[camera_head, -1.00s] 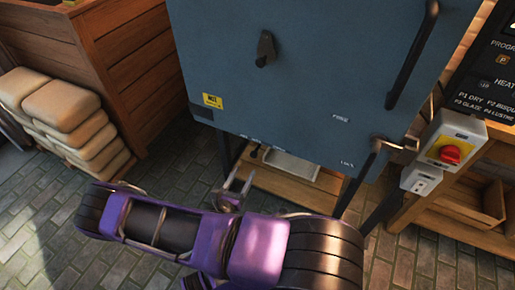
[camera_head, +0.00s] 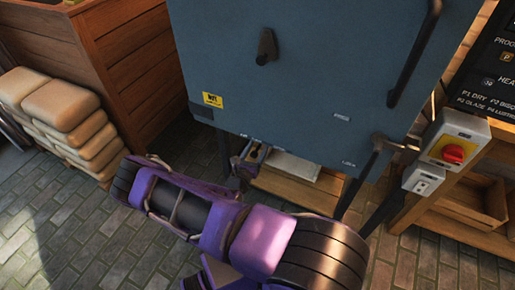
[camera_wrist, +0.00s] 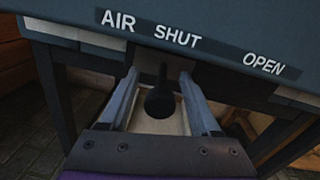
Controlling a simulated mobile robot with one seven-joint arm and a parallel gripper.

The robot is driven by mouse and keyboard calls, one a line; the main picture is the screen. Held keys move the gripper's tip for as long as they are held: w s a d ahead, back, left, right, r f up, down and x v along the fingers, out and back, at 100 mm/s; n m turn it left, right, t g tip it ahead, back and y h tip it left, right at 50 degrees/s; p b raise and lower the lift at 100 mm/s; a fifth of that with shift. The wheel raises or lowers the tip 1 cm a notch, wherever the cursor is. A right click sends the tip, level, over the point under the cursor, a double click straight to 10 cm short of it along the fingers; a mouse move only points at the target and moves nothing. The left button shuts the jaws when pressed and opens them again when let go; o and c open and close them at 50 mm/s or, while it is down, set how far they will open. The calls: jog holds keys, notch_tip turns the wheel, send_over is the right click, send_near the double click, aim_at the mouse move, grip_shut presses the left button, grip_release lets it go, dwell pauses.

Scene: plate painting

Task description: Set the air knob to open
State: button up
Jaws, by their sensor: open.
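The air knob (camera_wrist: 160,101) is a dark round ball on a short stem under the kiln's lower edge. In the wrist view it sits below the word SHUT, left of the word OPEN. My gripper (camera_wrist: 159,76) is open, with one finger on each side of the knob. Small gaps seem to show between the fingers and the knob; I cannot tell contact. In the head view my gripper (camera_head: 249,157) is at the kiln's bottom edge, and the knob is hard to make out there.
The blue-grey kiln door (camera_head: 300,70) fills the top middle, with a dark handle (camera_head: 415,55) at right. A switch box with a red knob (camera_head: 453,153) stands at right. Stacked sacks (camera_head: 62,105) and a wooden crate (camera_head: 125,60) are at left. A wooden shelf (camera_head: 290,187) lies under the kiln.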

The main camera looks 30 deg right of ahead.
grip_shut()
dwell(1.3)
